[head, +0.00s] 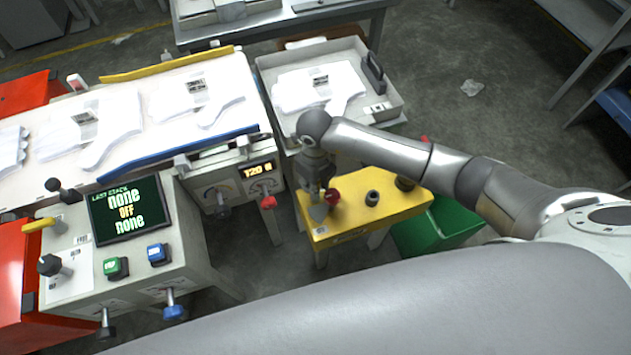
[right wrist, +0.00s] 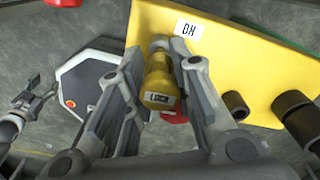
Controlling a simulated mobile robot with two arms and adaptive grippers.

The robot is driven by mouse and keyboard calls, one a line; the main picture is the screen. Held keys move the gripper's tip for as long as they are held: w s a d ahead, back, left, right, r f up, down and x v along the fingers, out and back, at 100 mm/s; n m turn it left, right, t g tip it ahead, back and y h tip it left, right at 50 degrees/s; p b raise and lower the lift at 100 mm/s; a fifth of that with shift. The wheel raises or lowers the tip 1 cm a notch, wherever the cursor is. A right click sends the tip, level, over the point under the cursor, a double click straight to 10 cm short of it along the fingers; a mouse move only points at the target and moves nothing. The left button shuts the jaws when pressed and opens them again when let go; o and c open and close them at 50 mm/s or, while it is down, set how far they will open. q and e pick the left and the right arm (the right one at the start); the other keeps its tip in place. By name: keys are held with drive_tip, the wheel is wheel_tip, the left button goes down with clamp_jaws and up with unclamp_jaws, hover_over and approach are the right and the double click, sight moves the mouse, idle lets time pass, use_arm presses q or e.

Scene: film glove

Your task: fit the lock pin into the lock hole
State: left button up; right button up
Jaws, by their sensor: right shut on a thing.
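The yellow lock pin (right wrist: 160,92), with a label reading LOCK on its end, is between the fingers of my right gripper (right wrist: 160,75) in the right wrist view. The gripper is shut on it over a yellow stand (right wrist: 205,55). In the head view my right gripper (head: 315,185) is above the left part of the yellow stand (head: 350,225), and its fingers hide the pin. Two dark round sockets stand on the plate, a smaller one (head: 372,198) and another (head: 404,183). I cannot tell which opening is the lock hole.
A red knob (head: 332,196) is beside the gripper. A control box with a screen (head: 126,211) stands left. A grey tray (head: 383,105) with white glove shapes lies behind, and a green bin (head: 440,225) is right of the stand.

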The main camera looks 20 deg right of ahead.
drive_tip(key=shift+f+b, duration=0.75)
drive_tip(key=shift+f, duration=0.25)
drive_tip(key=o, duration=0.9)
